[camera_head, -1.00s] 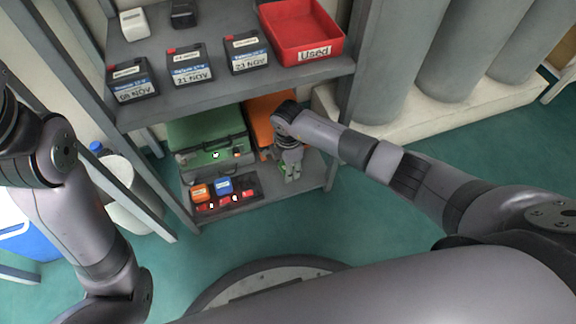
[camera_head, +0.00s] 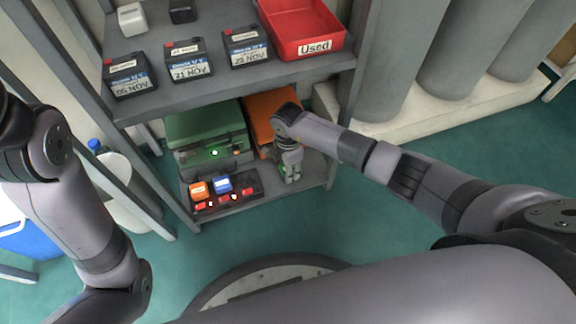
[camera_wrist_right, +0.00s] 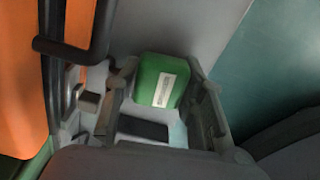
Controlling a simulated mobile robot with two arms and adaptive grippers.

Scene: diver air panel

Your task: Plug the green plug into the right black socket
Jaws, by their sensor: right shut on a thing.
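The green plug (camera_wrist_right: 160,82), with a white label, sits between the fingers of my right gripper (camera_wrist_right: 165,105) in the right wrist view. In the head view my right gripper (camera_head: 290,175) hangs low over the shelf, and only a sliver of green shows beside it. The gripper is shut on the plug. The dark socket panel (camera_head: 240,199) lies to the left of the gripper, apart from it. An orange plug (camera_head: 198,188) and a blue plug (camera_head: 222,184) stand on the panel's left and middle. Its right part holds no plug. My left gripper is out of view.
A green case (camera_head: 205,130) stands behind the panel, and an orange case (camera_head: 268,108) stands behind my right gripper. The upper shelf carries several labelled batteries (camera_head: 186,60) and a red bin (camera_head: 300,25). A rack post (camera_head: 345,110) rises to the right of the gripper.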

